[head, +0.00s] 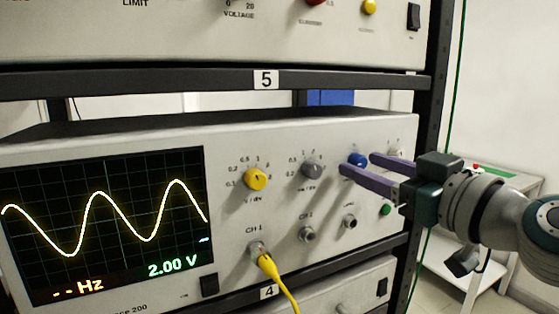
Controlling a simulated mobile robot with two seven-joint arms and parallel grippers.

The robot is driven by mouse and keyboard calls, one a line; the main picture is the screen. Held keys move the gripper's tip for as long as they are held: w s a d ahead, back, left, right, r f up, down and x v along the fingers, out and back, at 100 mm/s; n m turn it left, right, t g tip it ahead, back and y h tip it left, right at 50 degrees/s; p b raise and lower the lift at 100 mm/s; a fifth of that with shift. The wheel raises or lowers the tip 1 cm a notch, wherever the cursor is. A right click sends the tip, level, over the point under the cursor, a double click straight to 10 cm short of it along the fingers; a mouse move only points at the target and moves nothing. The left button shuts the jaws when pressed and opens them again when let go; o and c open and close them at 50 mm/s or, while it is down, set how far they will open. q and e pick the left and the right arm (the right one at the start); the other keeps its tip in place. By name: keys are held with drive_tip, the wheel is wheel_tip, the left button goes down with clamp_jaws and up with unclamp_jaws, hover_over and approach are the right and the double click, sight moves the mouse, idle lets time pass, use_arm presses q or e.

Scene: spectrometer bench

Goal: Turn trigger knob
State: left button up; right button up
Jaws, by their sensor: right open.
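A blue knob (357,159) sits on the oscilloscope's front panel, right of the grey knob. I take it as the trigger knob, but its label is not readable. My right gripper (359,164) comes in from the right with two purple fingers, open. Its fingertips are at the blue knob, one on the lower left and one on the upper right in the picture. I cannot tell whether they touch it. The oscilloscope screen (105,220) shows a yellow wave, "2.00 V" and "- - Hz". My left gripper is not in view.
A yellow knob (256,179) and a grey knob (312,168) are to the left, and a pale knob (396,153) is partly behind the fingers. A yellow cable (277,280) hangs from CH 1. The rack post (432,115) stands close to my right gripper.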

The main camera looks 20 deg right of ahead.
clamp_jaws()
idle(0.4)
idle(0.4)
